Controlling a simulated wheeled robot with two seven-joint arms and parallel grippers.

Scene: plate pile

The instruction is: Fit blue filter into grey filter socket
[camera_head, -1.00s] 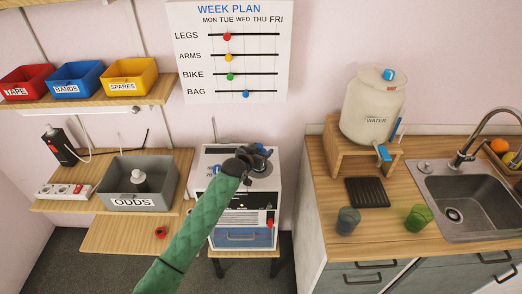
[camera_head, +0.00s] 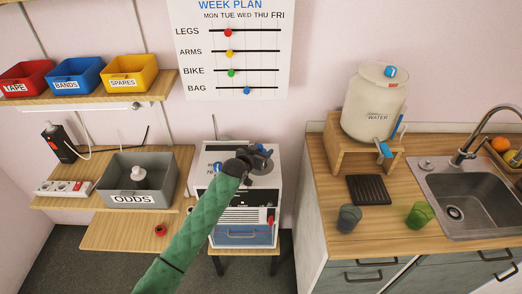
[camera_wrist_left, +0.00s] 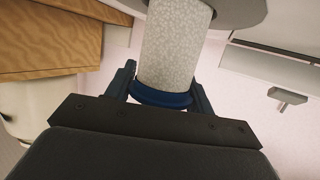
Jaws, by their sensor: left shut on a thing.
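My left gripper (camera_head: 258,155) is above the top of the white machine, at the end of my green-sleeved arm. It is shut on the blue filter. In the left wrist view, the filter's blue rim (camera_wrist_left: 162,97) sits between the two fingers, and its pale speckled body (camera_wrist_left: 174,45) extends away from them. The body's far end meets a round grey part (camera_wrist_left: 235,12), which looks like the grey filter socket; I cannot tell how deep it sits. In the head view, the gripper largely hides the filter and socket. My right gripper is not in view.
The white machine (camera_head: 240,202) stands on a small table between the wooden shelves and the sink counter (camera_head: 330,215). The grey ODDS box (camera_head: 165,187) is to its left. Two cups and a dark rack (camera_head: 368,190) are on the counter. The week-plan board (camera_head: 260,60) hangs behind.

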